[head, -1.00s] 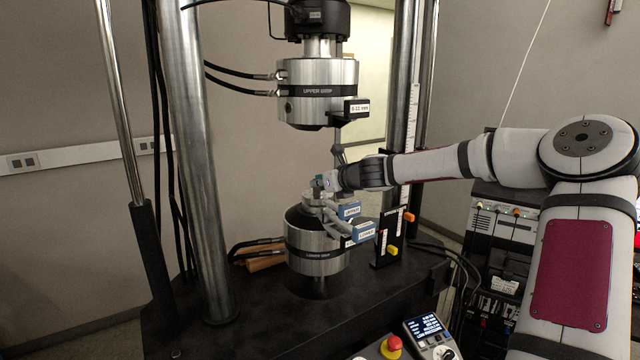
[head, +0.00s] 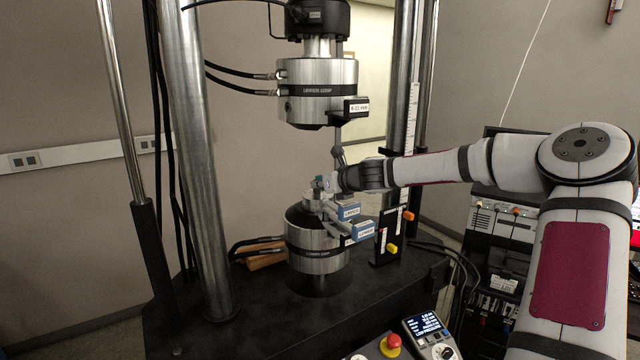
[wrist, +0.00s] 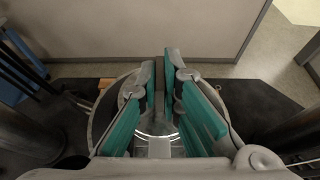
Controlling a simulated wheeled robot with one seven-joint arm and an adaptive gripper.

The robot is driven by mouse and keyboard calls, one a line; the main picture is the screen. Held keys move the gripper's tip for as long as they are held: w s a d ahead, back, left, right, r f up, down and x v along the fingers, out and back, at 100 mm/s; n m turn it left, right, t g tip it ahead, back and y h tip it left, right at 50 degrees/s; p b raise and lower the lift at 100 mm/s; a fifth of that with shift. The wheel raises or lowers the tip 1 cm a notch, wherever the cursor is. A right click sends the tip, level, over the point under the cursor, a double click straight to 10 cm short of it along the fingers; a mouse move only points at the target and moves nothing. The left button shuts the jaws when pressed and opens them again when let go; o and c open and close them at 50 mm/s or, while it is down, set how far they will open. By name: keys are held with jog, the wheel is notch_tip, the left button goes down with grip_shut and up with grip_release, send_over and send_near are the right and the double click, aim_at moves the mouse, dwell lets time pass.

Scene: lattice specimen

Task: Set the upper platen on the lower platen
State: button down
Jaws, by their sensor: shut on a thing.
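My gripper (head: 321,184) is above the lower grip in the head view. In the wrist view, its teal-padded fingers (wrist: 158,92) are closed around a narrow grey-brown part (wrist: 159,76), which I take to be the upper platen's stem. A pale metal disc, the upper platen (head: 316,196), shows just under the fingers in the head view. The lower platen is not clearly distinguishable beneath it. I cannot tell whether the two platens touch. A bright round metal surface (wrist: 158,130) shows between the fingers in the wrist view.
The steel lower grip (head: 318,258) stands on the black machine bed. The upper grip (head: 316,92) hangs overhead. A thick column (head: 190,170) is at left. A black stand with coloured knobs (head: 388,240) is at right.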

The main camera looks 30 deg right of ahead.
aim_at(329, 203)
jog(key=shift+r, duration=0.1)
jog(key=c, duration=1.7)
grip_release()
jog(key=shift+o, duration=0.6)
jog(key=shift+f, duration=0.2)
jog(key=o, duration=0.4)
jog(key=shift+s+r, duration=0.1)
jog(key=shift+p+v, duration=2.05)
jog(key=shift+v, duration=0.4)
